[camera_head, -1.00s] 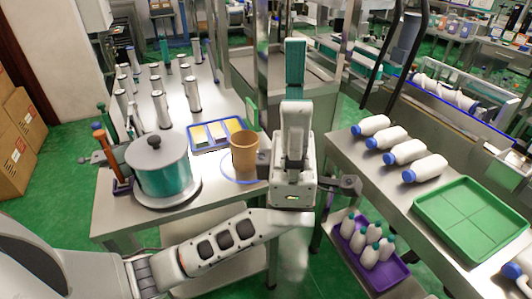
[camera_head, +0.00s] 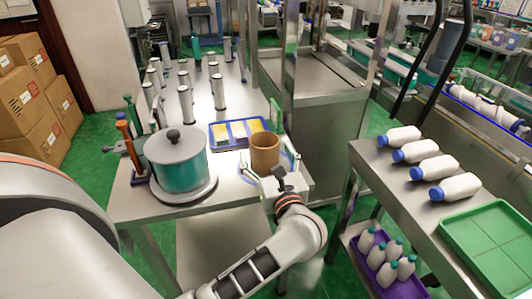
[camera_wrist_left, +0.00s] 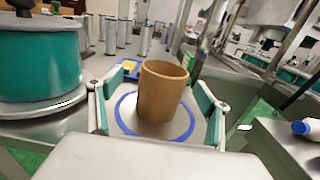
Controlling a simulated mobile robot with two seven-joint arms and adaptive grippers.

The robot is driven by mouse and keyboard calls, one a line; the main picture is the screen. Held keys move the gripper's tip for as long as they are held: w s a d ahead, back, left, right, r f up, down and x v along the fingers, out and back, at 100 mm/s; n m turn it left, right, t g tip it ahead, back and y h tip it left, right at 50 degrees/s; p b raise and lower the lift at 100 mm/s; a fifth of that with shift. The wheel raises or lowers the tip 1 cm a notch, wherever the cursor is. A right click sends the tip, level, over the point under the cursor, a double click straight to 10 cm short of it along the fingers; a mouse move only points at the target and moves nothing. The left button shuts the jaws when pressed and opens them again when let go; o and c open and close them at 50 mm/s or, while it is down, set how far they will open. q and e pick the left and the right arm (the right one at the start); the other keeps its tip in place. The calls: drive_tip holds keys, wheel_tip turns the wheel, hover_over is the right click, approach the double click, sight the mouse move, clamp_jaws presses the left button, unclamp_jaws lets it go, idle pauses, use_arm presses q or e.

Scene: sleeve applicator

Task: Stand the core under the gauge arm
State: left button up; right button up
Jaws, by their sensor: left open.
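A brown, open-topped hollow cylinder, which I take as the core (camera_head: 265,153), stands upright on the steel table (camera_head: 127,205) near its front right corner. In the left wrist view the core (camera_wrist_left: 163,92) stands inside a blue ring (camera_wrist_left: 122,115) marked on the table. My left gripper (camera_wrist_left: 150,105) is open, with one green-padded finger on each side of the core. Gaps show between the pads and the core. In the head view my left gripper (camera_head: 267,165) partly hides the ring. I cannot pick out the gauge arm. My right gripper is not in view.
A teal drum with a grey lid (camera_head: 178,160) stands left of the core. A blue tray of yellow and white blocks (camera_head: 238,131) lies behind it. Several metal cylinders (camera_head: 186,105) stand farther back. A side bench holds white bottles (camera_head: 425,150) and a green tray (camera_head: 490,245).

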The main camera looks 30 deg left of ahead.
sight(261, 133)
use_arm(q)
drive_tip(key=x, duration=0.4)
drive_tip(key=shift+w+d+r, duration=0.1)
drive_tip(key=shift+w+r, duration=0.15)
drive_tip(key=shift+w, duration=0.2)
drive_tip(key=shift+w+a, duration=0.35)
drive_tip(key=shift+a, duration=0.05)
drive_tip(key=c, duration=1.3)
drive_tip(key=shift+c, duration=0.2)
